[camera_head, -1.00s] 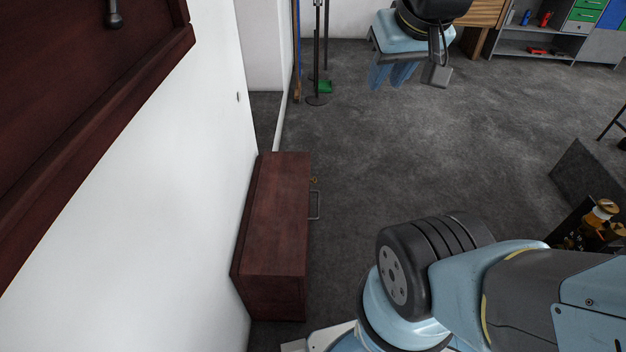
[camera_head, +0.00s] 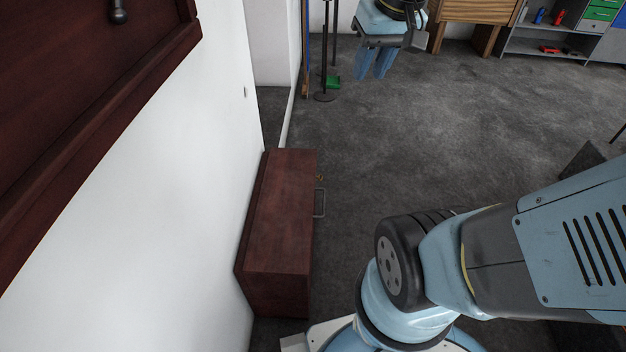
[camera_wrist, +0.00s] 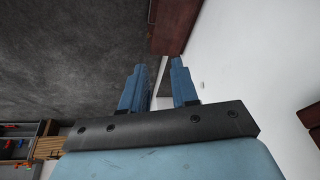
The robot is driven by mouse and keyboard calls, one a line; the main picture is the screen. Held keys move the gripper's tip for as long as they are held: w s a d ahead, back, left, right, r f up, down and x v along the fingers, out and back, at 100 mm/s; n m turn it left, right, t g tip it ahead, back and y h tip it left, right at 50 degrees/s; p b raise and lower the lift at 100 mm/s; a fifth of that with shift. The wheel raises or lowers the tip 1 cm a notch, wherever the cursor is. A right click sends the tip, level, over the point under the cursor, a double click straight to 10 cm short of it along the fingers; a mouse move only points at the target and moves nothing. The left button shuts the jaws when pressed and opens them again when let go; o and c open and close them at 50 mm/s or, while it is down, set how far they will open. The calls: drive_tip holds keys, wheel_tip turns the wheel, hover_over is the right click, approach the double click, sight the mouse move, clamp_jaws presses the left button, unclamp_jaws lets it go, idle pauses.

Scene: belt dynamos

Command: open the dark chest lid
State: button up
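The dark red-brown wooden chest (camera_head: 280,215) stands on the floor against the white wall, left of centre in the head view. Its lid is shut. A metal handle (camera_head: 319,203) and a small brass-coloured piece (camera_head: 320,178) show on its right side. My gripper (camera_head: 374,66) is up at the top of the head view, apart from the chest, with its blue fingers pointing down. In the wrist view my gripper (camera_wrist: 158,85) has its two fingers spread with a gap and nothing between them. A part of the chest (camera_wrist: 174,24) shows beyond the fingertips there.
The white wall (camera_head: 165,190) runs along the chest's left side. A dark wooden piece (camera_head: 80,90) hangs on it at upper left. A thin stand (camera_head: 324,60) and a green dustpan-like item (camera_head: 333,82) are behind the chest. A grey shelf (camera_head: 548,42) stands far back. Grey floor (camera_head: 440,130) is clear.

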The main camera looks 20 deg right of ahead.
drive_tip(key=w+d+f+g+y, duration=0.3)
drive_tip(key=w+d+f+y, duration=0.1)
drive_tip(key=w+f, duration=0.85)
drive_tip(key=w+d+f+g+y, duration=0.2)
drive_tip(key=w+d+f+y, duration=0.2)
drive_tip(key=w+f, duration=0.8)
drive_tip(key=m+t+y, duration=0.4)
drive_tip(key=t+y, duration=0.2)
approach(324, 204)
drive_tip(key=x, duration=1)
drive_tip(key=shift+f, duration=0.4)
drive_tip(key=shift+c, duration=0.3)
clamp_jaws()
